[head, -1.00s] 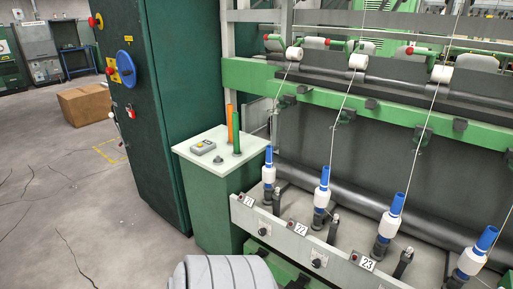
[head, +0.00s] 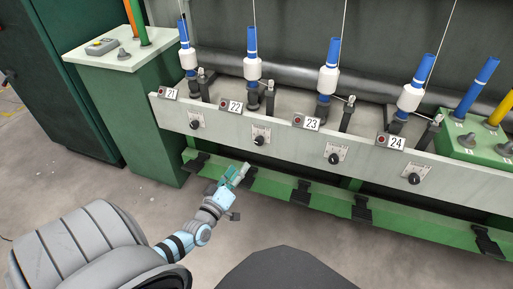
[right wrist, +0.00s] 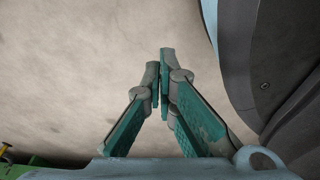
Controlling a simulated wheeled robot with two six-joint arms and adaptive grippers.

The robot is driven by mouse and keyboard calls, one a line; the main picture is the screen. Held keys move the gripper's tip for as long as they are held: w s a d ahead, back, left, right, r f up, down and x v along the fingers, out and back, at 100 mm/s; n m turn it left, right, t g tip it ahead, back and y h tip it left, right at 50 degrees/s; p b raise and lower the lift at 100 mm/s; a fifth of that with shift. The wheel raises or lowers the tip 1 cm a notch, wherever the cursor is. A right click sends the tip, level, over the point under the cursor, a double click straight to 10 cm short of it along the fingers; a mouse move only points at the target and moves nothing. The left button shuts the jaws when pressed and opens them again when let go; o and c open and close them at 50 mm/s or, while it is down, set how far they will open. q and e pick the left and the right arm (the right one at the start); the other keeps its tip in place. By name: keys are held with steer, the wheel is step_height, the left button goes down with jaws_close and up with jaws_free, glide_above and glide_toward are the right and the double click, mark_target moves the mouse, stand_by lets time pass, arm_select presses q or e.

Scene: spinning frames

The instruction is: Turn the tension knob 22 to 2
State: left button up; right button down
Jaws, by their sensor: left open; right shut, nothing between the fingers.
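The tension knob 22 (head: 259,141) is a small black knob on a pale scale plate. It sits on the grey front rail below and right of the number plate 22 (head: 230,106). The scale marks are too small to read. My left gripper (head: 239,172) is open and empty, below and a little left of knob 22 in the picture, apart from it. My right gripper (right wrist: 163,80) shows only in the right wrist view, shut and empty with its fingertips together above bare floor.
Similar knobs sit under plate 21 (head: 196,123), plate 23 (head: 334,158) and plate 24 (head: 414,179). Blue-and-white bobbins (head: 252,62) stand above the rail. Black pedals (head: 301,192) stick out along the green base beam. A green cabinet (head: 140,120) stands at left.

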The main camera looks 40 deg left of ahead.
mark_target(258, 143)
arm_select(q)
steer(key=b+x, duration=0.4)
steer(key=x, duration=0.7)
steer(key=shift+w+b, duration=0.25)
steer(key=shift+b, duration=0.05)
steer(key=shift+b+x, duration=0.35)
steer(key=shift+x, duration=0.5)
steer(key=shift+w+a+r, duration=0.1)
steer(key=shift+w+a, duration=0.05)
steer(key=shift+w, duration=0.15)
jaws_close()
arm_select(e)
steer(key=w+a+r+t, duration=0.1)
steer(key=w+a, duration=0.2)
steer(key=w, duration=0.5)
steer(key=shift+w+a+r+m, duration=0.15)
steer(key=shift+w+m, duration=0.15)
steer(key=shift+w, duration=0.1)
